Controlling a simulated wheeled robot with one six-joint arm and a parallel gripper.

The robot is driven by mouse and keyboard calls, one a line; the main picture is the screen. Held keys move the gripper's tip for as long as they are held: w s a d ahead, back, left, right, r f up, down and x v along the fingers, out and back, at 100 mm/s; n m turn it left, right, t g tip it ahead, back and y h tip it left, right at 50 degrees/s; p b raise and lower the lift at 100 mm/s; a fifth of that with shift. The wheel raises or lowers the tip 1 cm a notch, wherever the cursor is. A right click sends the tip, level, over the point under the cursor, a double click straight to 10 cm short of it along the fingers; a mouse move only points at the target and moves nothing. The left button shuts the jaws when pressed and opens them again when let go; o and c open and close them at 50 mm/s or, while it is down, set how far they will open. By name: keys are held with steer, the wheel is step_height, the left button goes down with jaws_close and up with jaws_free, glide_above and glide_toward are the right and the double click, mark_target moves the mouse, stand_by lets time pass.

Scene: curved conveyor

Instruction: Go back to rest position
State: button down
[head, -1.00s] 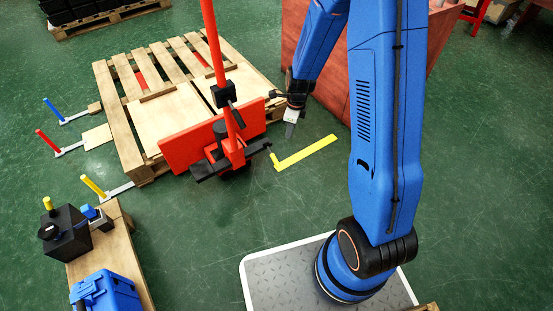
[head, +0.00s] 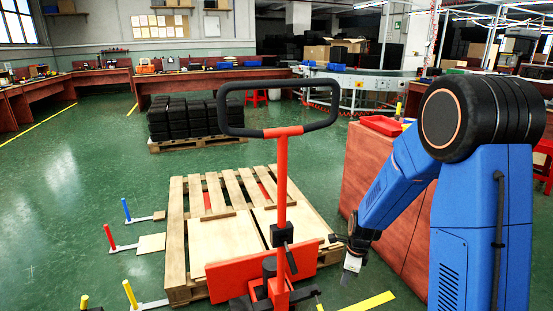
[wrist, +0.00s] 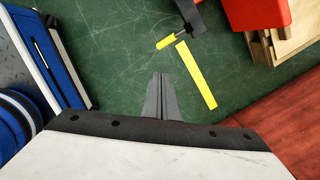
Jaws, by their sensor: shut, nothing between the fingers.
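My gripper (head: 351,268) hangs from the end of my blue arm at the lower right of the head view, pointing down above the green floor. It is between the red pallet jack (head: 262,275) and the red-brown cabinet (head: 398,195), apart from both. In the wrist view the two grey fingers (wrist: 161,98) lie together with nothing between them. Below them is bare green floor with a yellow tape mark (wrist: 197,76).
Colored posts (head: 109,237) stand on the floor further left. Black crates (head: 185,117) and a conveyor (head: 365,90) are further back. Open floor lies at the left.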

steer(key=s+d+r+n+t, duration=0.1)
steer(key=s+r+n, duration=0.5)
steer(key=r, duration=0.4)
steer(key=s+r+n+t, duration=0.1)
steer(key=s+r+n, duration=0.45)
steer(key=r, duration=0.45)
steer(key=s+r+n, duration=0.3)
steer(key=s, duration=0.3)
steer(key=s+d+r+n+t, duration=0.1)
steer(key=s+r+n, duration=0.1)
steer(key=s+n, duration=0.2)
steer(key=s+d+r+n+h, duration=0.1)
steer(key=s+r+n, duration=0.2)
steer(key=s, duration=0.5)
steer(key=shift+d+r+n+t, duration=0.2)
steer(key=shift+r+n+t, duration=0.15)
steer(key=shift+n, duration=0.2)
